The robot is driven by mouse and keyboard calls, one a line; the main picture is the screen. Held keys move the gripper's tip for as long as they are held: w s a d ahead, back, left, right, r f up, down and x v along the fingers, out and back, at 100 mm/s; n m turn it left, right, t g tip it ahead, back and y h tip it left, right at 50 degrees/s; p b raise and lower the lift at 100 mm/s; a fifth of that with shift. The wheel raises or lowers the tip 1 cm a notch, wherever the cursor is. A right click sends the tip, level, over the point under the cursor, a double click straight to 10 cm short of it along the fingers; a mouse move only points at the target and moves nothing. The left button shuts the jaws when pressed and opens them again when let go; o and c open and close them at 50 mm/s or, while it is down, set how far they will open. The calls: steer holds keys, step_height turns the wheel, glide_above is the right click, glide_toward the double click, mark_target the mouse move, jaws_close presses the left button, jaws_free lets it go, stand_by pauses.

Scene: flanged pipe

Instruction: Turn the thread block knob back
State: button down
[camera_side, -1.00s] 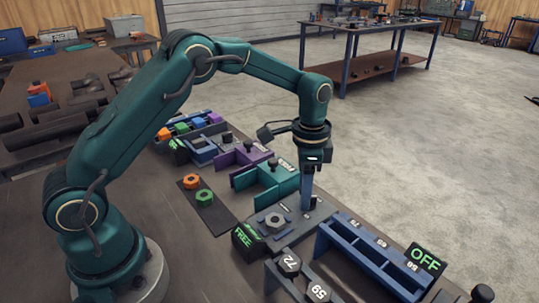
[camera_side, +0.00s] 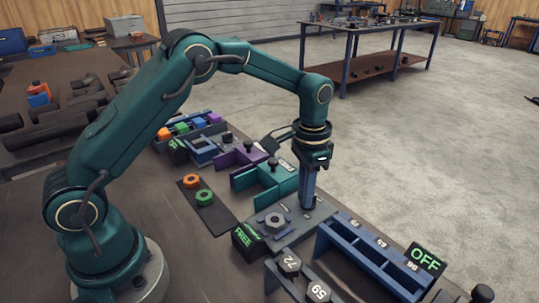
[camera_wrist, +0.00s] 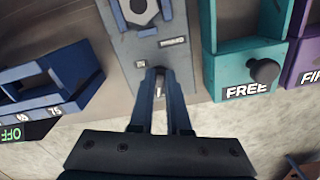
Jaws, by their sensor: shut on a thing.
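The thread block (camera_side: 292,236) is a grey plate on the bench with a grey nut (camera_side: 275,221) seated on it. The block also shows in the wrist view (camera_wrist: 125,48), with the nut (camera_wrist: 140,10) at the top edge and small labels, not all readable. My gripper (camera_side: 307,204) points straight down at the block's far end. In the wrist view its two blue fingers (camera_wrist: 160,78) are shut on the block's knob (camera_wrist: 160,82), a small dark piece mostly hidden between them. A black sign reading FREE in green (camera_side: 245,237) stands at the block's near end.
A blue rack (camera_side: 370,258) with an OFF sign (camera_side: 426,259) stands right of the block. A teal holder (camera_side: 270,180) and a purple holder (camera_side: 240,158) stand behind it to the left. Orange (camera_side: 191,181) and green (camera_side: 204,197) nuts lie on a dark mat.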

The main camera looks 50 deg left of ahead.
steer(key=shift+d+n, duration=0.15)
steer(key=shift+n, duration=1.55)
steer(key=c, duration=0.9)
jaws_free()
steer(key=shift+r, duration=2.6)
